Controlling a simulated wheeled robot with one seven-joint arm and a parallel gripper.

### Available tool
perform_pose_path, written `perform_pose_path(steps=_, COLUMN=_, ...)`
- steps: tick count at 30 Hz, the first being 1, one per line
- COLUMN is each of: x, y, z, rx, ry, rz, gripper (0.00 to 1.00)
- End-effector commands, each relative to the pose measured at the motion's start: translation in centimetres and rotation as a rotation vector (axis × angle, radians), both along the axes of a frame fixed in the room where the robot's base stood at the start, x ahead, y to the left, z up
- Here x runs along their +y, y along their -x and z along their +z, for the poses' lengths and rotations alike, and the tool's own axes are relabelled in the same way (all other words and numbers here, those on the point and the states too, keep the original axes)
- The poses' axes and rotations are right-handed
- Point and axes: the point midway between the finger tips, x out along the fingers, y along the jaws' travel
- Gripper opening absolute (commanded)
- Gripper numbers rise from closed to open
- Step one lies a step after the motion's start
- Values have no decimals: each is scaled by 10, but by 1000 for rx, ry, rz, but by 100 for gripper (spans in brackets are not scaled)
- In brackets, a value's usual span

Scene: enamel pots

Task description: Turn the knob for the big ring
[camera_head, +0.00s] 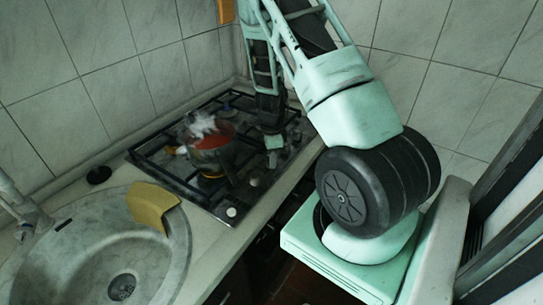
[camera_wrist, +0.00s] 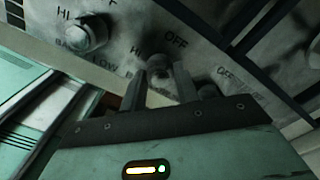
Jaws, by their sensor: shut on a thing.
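In the wrist view my gripper (camera_wrist: 168,88) has its two dark fingers shut on a grey knob (camera_wrist: 158,64) on the hob's panel. The fingers hide much of this knob. "HI" and "OFF" are printed beside it. I cannot tell from the print which ring it serves. In the head view my gripper (camera_head: 273,143) is at the hob's right side, its fingertips not clear. The gas hob (camera_head: 145,159) is black with grates. A red pot (camera_head: 211,150) stands on it with white steam above and an orange glow low on it.
Another knob (camera_wrist: 85,33) stands on the panel left of my gripper, and a further one (camera_wrist: 208,90) is close to the right finger. The sink (camera_head: 85,262) has a yellow cloth (camera_head: 152,205) over its rim. Tiled walls close in the hob behind.

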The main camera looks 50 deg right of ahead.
Motion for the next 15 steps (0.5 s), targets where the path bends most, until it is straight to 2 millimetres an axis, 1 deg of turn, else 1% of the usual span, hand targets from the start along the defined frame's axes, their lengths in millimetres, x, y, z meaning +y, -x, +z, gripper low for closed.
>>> perform_pose_path(steps=9, x=-1, y=0, z=0, rx=-2, ry=1, rz=-4, gripper=8)
perform_pose_path(steps=10, x=-1, y=0, z=0, rx=-2, ry=1, rz=-4, gripper=39)
perform_pose_path(steps=11, x=-1, y=0, z=0, rx=-2, ry=1, rz=-4, gripper=47)
perform_pose_path(steps=12, x=-1, y=0, z=0, rx=-2, ry=1, rz=-3, gripper=53)
perform_pose_path(steps=15, x=0, y=0, z=0, rx=-1, ry=1, rz=-3, gripper=53)
